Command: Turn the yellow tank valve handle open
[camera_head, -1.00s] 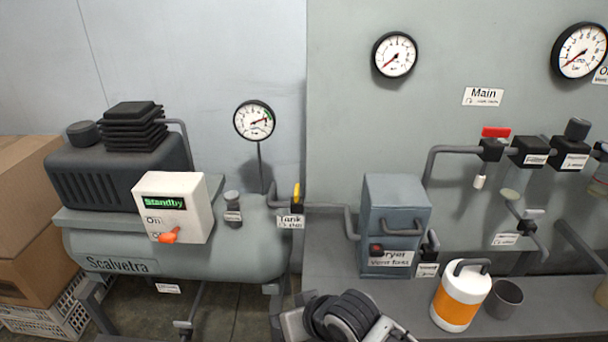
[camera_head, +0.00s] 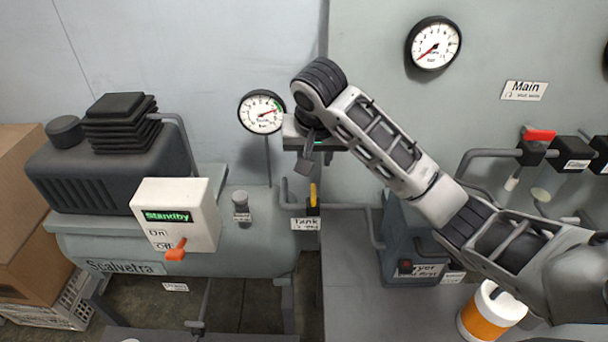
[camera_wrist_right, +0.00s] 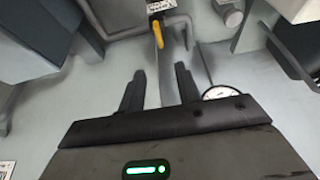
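The yellow tank valve handle (camera_head: 313,194) stands upright on a dark valve body on the pipe right of the tank, above the "Tank" label (camera_head: 305,224). In the right wrist view the yellow handle (camera_wrist_right: 158,34) is at the top, beyond my fingertips. My right gripper (camera_head: 304,168) is above the handle and apart from it, in front of the wall. Its two dark fingers (camera_wrist_right: 160,73) are spread with nothing held between them. My left gripper is not in either view.
The grey tank (camera_head: 220,253) with its white switch box (camera_head: 178,203) is at left. A round gauge (camera_head: 262,112) on a stem stands close by my right gripper. The grey dryer box (camera_head: 400,215) is partly hidden behind my right arm.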

